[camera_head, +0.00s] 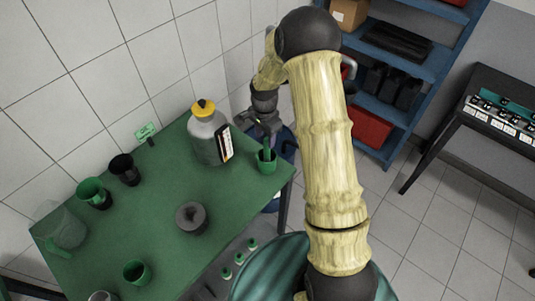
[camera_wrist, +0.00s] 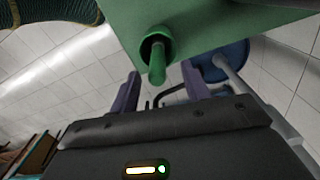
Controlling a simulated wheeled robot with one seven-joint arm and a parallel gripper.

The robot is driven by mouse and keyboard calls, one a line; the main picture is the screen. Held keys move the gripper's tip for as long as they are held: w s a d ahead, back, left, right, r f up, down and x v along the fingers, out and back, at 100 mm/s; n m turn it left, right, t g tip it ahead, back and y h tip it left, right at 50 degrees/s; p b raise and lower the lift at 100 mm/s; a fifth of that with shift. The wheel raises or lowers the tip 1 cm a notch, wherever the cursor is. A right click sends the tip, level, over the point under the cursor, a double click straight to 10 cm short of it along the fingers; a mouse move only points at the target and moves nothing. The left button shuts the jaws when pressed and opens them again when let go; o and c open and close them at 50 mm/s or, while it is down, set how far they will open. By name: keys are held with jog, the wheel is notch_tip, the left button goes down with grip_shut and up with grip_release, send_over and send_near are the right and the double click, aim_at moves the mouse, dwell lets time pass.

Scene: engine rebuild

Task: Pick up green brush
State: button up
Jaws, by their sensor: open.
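The green brush stands upright in a small green cup (camera_head: 267,165) at the right corner of the green table (camera_head: 165,240). Its handle (camera_head: 266,148) sticks up out of the cup. In the wrist view the cup's rim (camera_wrist: 147,45) and the handle (camera_wrist: 157,66) show, with the handle's end pointing towards me. My gripper (camera_head: 268,130) is just above the cup, close to the handle. In the wrist view my gripper (camera_wrist: 160,76) is open, with one finger on each side of the handle in the picture. I cannot tell whether a finger touches it. The brush's lower end is hidden in the cup.
A grey bottle with a yellow cap (camera_head: 209,138) stands left of the cup. Further left are a black cup (camera_head: 125,170), green cups (camera_head: 92,194) and a clear beaker (camera_head: 62,228). A dark round part (camera_head: 191,217) lies mid-table. A blue shelf (camera_head: 430,65) stands behind.

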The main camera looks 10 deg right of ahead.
aim_at(267, 154)
jog(key=f, duration=0.1)
jog(key=f+p, duration=0.1)
jog(key=f, duration=0.1)
jog(key=f+p, duration=0.1)
jog(key=shift+d+f, duration=0.3)
jog(key=shift+f, duration=0.1)
grip_shut()
